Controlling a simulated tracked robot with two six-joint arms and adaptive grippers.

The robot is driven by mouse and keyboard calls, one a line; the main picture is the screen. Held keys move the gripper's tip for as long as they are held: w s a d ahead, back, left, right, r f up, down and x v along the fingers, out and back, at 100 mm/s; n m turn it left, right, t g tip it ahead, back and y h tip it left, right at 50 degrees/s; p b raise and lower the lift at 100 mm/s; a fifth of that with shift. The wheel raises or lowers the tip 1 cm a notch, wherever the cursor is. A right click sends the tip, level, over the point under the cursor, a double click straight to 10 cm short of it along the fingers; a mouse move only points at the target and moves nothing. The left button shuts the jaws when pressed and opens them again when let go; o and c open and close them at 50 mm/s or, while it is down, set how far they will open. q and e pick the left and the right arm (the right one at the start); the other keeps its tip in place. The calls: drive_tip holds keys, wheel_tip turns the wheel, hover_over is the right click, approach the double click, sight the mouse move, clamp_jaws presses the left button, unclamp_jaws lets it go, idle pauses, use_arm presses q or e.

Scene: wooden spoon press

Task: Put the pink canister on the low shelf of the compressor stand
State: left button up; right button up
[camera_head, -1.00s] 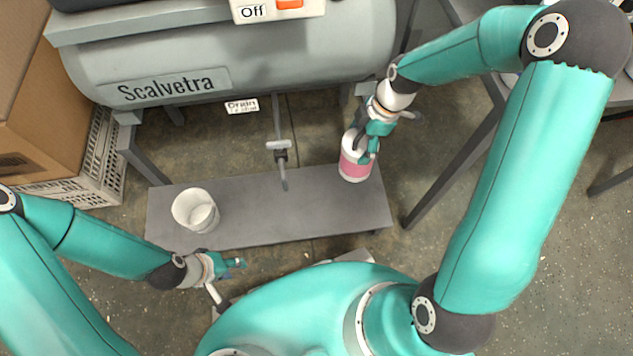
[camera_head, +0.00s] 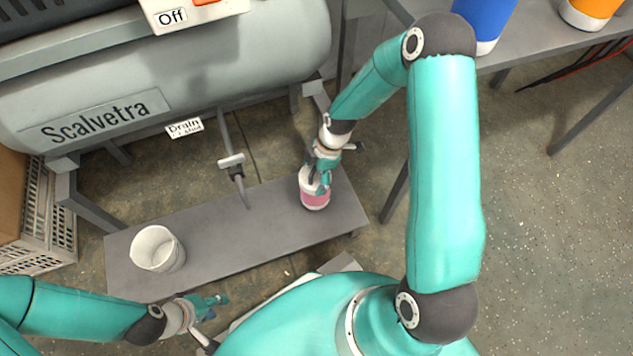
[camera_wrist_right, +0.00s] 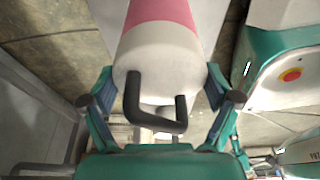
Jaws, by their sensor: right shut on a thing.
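The pink canister (camera_head: 315,200) has a white top and a pink band. It is upright at the right end of the low grey shelf (camera_head: 262,222) of the compressor stand, on it or just above it; I cannot tell which. My right gripper (camera_head: 322,180) is shut on the canister from above. The right wrist view shows the canister's white end (camera_wrist_right: 165,60) and dark handle between the fingers of my right gripper (camera_wrist_right: 160,105). My left gripper (camera_head: 218,305) is in front of the shelf, away from the canister, with no object visible in it; its finger opening is unclear.
A white bucket (camera_head: 158,250) stands on the shelf's left part. A drain pipe with a valve (camera_head: 233,165) hangs from the grey tank (camera_head: 170,75) above the shelf. Crates (camera_head: 45,230) stand at left. A table (camera_head: 545,45) with blue and orange canisters is at upper right.

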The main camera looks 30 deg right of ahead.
wheel_tip(320, 180, down, 4)
drive_tip(key=shift+r+b, duration=0.1)
drive_tip(key=shift+b, duration=0.6)
drive_tip(key=o, duration=1.6)
drive_tip(key=shift+c, duration=0.2)
drive_tip(key=shift+r, duration=0.1)
drive_tip(key=p+v, duration=0.5)
drive_tip(key=v, duration=0.5)
drive_tip(key=shift+r, duration=0.4)
drive_tip(key=shift+d+r, duration=0.15)
drive_tip(key=shift+r, duration=0.35)
